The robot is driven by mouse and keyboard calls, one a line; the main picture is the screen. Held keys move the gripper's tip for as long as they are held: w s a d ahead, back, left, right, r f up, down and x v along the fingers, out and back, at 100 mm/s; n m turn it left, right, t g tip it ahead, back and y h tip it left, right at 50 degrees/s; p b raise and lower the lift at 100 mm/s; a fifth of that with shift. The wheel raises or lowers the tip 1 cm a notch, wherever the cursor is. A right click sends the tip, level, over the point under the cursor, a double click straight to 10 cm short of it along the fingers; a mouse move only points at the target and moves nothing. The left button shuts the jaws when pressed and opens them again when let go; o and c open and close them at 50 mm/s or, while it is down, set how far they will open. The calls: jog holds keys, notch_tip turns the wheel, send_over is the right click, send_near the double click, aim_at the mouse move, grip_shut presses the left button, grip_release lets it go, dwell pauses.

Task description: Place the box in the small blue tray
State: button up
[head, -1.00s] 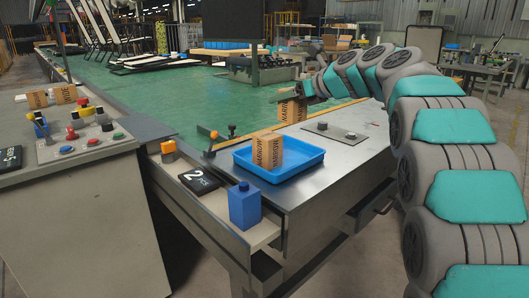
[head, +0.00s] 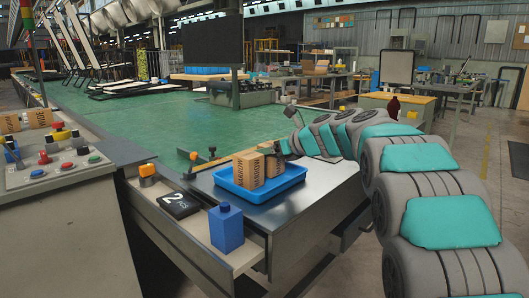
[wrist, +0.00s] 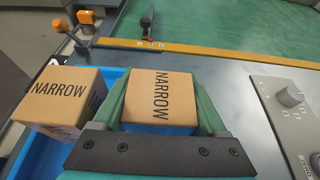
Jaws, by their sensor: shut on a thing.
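My gripper (head: 278,148) is shut on a tan cardboard box (wrist: 160,96) marked NARROW, its green fingers on either side of it in the wrist view. In the head view the held box (head: 272,163) is at the back right part of the small blue tray (head: 286,184). I cannot tell whether it touches the tray floor. A second tan NARROW box (head: 248,169) stands in the tray, to the left of the held one; it also shows in the wrist view (wrist: 58,98). The fingers partly hide the tray there.
The tray sits on a grey metal bench (head: 310,204). A blue container (head: 226,228) and a black "2 PCS" sign (head: 180,204) stand on a lower shelf in front. A knob panel (wrist: 290,105) is right of the gripper. More boxes (head: 39,117) lie by the left console.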

jog(key=shift+f, duration=0.2)
jog(key=o, duration=1.2)
jog(key=shift+d+r, duration=0.1)
jog(key=shift+r, duration=0.15)
jog(key=v, duration=1.1)
jog(key=shift+s+d+r, duration=0.15)
jog(key=shift+d+r, duration=0.05)
jog(key=shift+s, duration=0.1)
